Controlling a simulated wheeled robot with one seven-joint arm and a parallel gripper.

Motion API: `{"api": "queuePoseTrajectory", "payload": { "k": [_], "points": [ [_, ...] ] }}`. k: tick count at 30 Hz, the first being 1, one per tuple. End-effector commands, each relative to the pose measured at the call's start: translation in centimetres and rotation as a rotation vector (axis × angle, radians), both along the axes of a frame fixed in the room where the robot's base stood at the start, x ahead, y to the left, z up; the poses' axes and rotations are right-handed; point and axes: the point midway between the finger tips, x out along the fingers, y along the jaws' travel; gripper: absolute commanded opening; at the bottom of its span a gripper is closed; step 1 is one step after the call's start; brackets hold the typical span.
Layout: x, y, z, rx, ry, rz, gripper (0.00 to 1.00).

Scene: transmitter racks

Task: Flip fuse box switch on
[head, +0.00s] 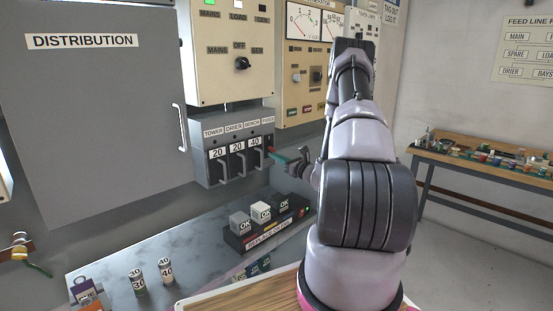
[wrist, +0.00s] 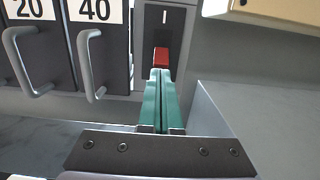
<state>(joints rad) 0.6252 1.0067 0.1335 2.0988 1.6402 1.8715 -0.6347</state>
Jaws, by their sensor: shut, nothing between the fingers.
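The grey fuse box (head: 200,166) hangs on the wall below the cream panel. It has a row of dark fuse carriers with wire handles, marked 20, 20 and 40. At its right end is the switch, a red lever (wrist: 161,57) low on a dark plate with a white upright mark above it. The lever also shows in the head view (head: 270,149), small and partly hidden. My gripper (wrist: 160,74) is shut and empty, its green fingers pointing at the lever. The fingertips are right at the lever's lower end; I cannot tell whether they touch. The gripper shows in the head view (head: 277,156).
The grey distribution cabinet door (head: 95,120) is at left. Below the box, a bench (head: 190,258) carries a fuse tester rack (head: 255,240), loose fuses (head: 139,284) and a padlock-like item (head: 86,291). A grey side wall (wrist: 210,110) stands close right of my fingers. A workbench (head: 480,158) is at right.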

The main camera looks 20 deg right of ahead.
Motion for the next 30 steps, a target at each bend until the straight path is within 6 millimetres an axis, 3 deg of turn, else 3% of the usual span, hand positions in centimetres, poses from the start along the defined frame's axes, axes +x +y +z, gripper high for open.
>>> {"api": "queuePoseTrajectory", "payload": {
  "k": [23, 30],
  "points": [
    [-0.4, -0.1, 1.0, -0.058, 0.151, 0.001, 0.0],
    [-0.6, -0.1, 1.8, -0.105, 0.272, 0.002, 0.0]
  ]
}}
